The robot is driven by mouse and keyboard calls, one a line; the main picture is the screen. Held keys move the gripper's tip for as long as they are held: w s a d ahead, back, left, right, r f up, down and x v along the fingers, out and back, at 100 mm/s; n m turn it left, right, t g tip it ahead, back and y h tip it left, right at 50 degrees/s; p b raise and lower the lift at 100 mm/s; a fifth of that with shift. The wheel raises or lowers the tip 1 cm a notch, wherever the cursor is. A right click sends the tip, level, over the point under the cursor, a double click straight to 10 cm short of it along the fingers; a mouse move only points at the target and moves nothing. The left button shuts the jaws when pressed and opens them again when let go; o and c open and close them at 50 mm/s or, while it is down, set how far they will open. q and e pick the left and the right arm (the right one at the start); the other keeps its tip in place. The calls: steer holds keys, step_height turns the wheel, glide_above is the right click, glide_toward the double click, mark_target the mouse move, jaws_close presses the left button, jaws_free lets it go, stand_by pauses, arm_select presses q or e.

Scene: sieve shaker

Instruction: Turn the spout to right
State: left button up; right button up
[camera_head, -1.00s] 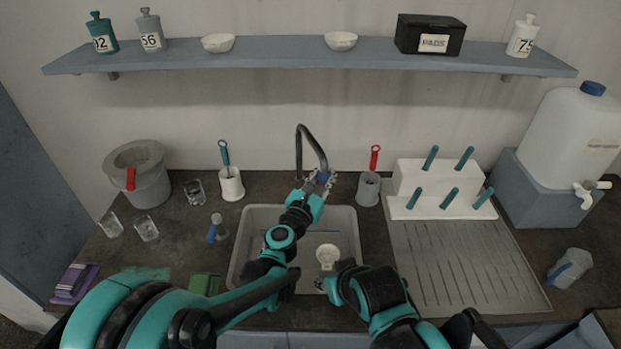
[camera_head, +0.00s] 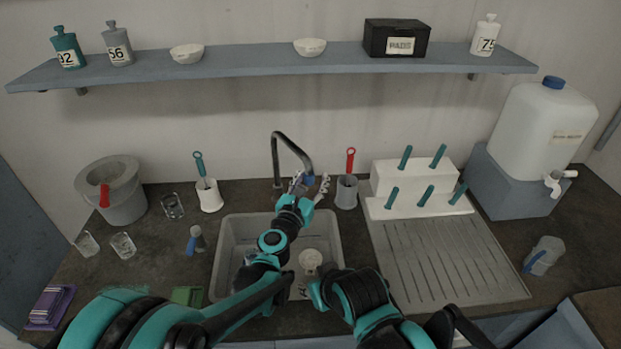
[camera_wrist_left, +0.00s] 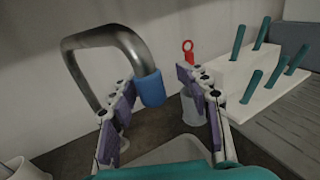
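The spout (camera_head: 277,152) is a dark metal curved tube behind the sink (camera_head: 335,240), with a blue tip (camera_head: 309,181). It arches toward the right. In the left wrist view the blue tip (camera_wrist_left: 150,88) hangs between the fingers of my left gripper. My left gripper (camera_head: 310,185) is open around the tip, nearer the left finger; whether that finger touches it I cannot tell. The gripper also shows in the left wrist view (camera_wrist_left: 158,82). My right arm reaches in low over the sink's front; its fingers are not clear enough to judge.
A grey cup with a red-handled brush (camera_head: 347,192) stands close right of the spout. A white peg rack (camera_head: 420,185) and drainboard (camera_head: 450,260) are farther right. A white cup with a teal brush (camera_head: 208,196) stands left. A shelf (camera_head: 270,64) runs above.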

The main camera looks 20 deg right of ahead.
arm_select(q)
steer(key=shift+w+a, duration=0.15)
steer(key=shift+a, duration=0.1)
steer(key=v, duration=1.2)
steer(key=shift+d, duration=0.1)
